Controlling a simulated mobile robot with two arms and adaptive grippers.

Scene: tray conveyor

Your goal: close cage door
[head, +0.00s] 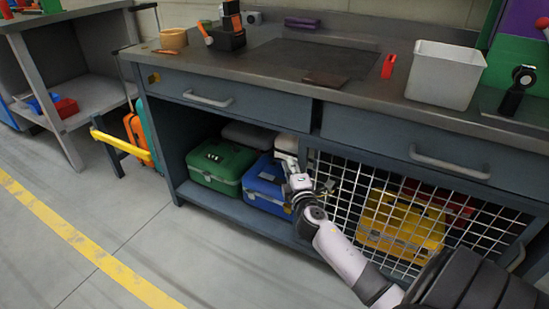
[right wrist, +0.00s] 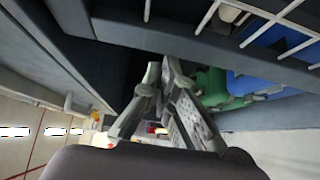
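The cage door (head: 350,180) is a silver wire mesh panel across the right part of the space under the workbench in the head view. The left part of that space is uncovered. White mesh bars of the door (right wrist: 258,12) also show at the upper right in the right wrist view. My right gripper (head: 289,160) is near the door's upper left edge, in front of the cases. In the right wrist view its fingertips (right wrist: 161,68) are close together, with nothing seen held between them. I cannot tell whether it touches the door. My left gripper is out of view.
A green case (head: 218,163) and a blue case (head: 266,185) sit on the lower shelf. A yellow case (head: 400,222) is behind the mesh. Drawer handles (head: 207,99) stick out above. A grey bin (head: 446,75) stands on the bench. The floor (head: 150,235) in front is clear.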

